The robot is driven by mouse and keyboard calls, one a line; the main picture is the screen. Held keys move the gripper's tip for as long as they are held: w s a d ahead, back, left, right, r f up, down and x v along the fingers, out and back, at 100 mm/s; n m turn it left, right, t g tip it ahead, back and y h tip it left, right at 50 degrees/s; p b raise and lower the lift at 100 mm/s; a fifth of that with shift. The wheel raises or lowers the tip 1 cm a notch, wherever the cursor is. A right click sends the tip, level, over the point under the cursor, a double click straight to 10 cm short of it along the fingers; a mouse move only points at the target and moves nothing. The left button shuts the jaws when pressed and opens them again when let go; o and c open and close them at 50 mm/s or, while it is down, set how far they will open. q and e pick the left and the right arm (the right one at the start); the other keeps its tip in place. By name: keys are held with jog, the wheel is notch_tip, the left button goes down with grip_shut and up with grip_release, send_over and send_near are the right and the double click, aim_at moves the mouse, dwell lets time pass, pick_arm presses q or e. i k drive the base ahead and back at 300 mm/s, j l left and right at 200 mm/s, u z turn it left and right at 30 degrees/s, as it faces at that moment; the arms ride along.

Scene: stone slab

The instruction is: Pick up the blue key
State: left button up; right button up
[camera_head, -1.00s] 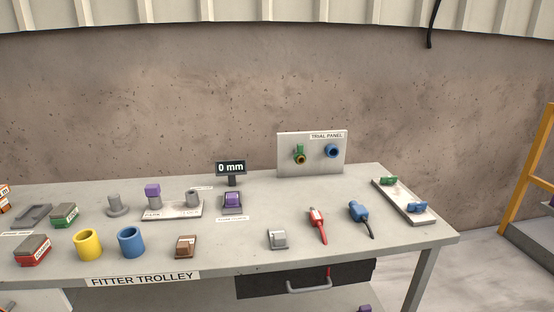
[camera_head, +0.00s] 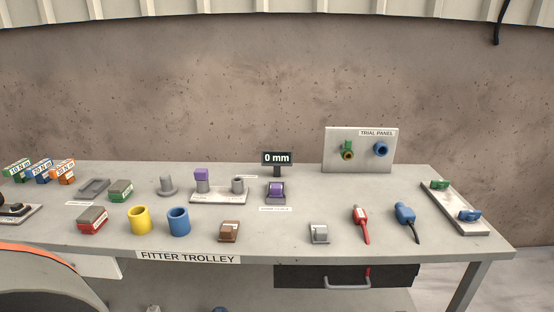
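A small blue piece (camera_head: 469,214), which looks like the blue key, sits near the front end of a narrow pale board (camera_head: 456,216) at the right end of the table. A similar green piece (camera_head: 439,184) sits at the board's far end. The upright trial panel (camera_head: 340,165) carries a blue ring (camera_head: 381,149) and a ring with a green piece in it (camera_head: 347,147). Neither of my grippers is in view.
A grey block (camera_head: 319,233), a blue cup (camera_head: 179,221) and a yellow cup (camera_head: 139,220) stand along the front. A drawer (camera_head: 300,276) is below.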

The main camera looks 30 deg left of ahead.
aim_at(39, 171)
jog(key=u, duration=2.8)
jog(key=i+j+u, duration=0.15)
jog(key=u, duration=0.25)
jog(key=i+u, duration=0.45)
jog(key=i+l+u, duration=0.1)
jog(key=i+u, duration=0.25)
jog(key=i, duration=1.7)
jog(key=i+j+z, duration=0.15)
jog(key=i, duration=0.6)
jog(key=i+l+z, duration=0.1)
jog(key=i+z, duration=0.3)
jog(key=i, duration=0.2)
jog(key=i+j+z, duration=0.15)
jog(key=i+z, duration=0.25)
jog(key=i, duration=0.2)
